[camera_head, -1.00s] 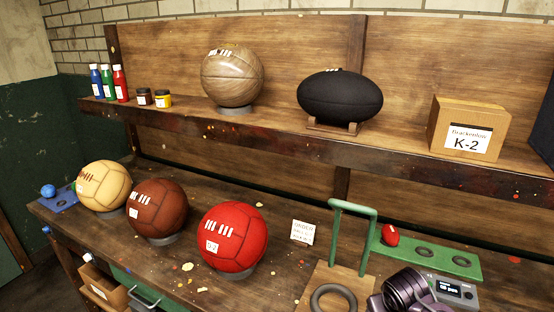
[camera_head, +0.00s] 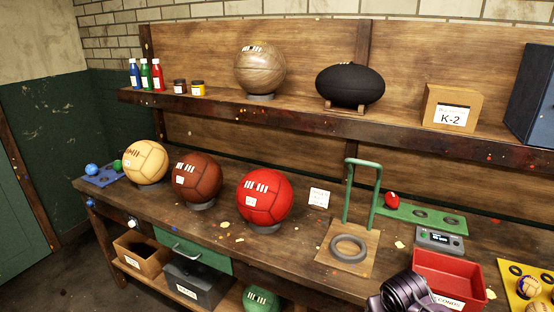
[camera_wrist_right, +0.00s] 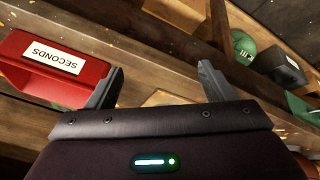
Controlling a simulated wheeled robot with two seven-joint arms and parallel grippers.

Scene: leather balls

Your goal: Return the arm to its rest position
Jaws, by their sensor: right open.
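My right gripper (camera_wrist_right: 160,78) shows in the right wrist view with its two dark fingers wide apart and nothing between them. My right arm (camera_head: 405,292), dark purple, shows at the bottom edge of the head view, in front of the bench and left of the red tray. No ball is in contact with the fingers. My left arm and gripper are not in the head view.
The red SECONDS tray (camera_head: 450,274) is close to my right arm and shows in the wrist view (camera_wrist_right: 28,79). A green-handled stand (camera_head: 375,190) is behind it. Yellow, brown and red balls (camera_head: 265,196) sit on the bench. A green ball (camera_head: 261,299) is below.

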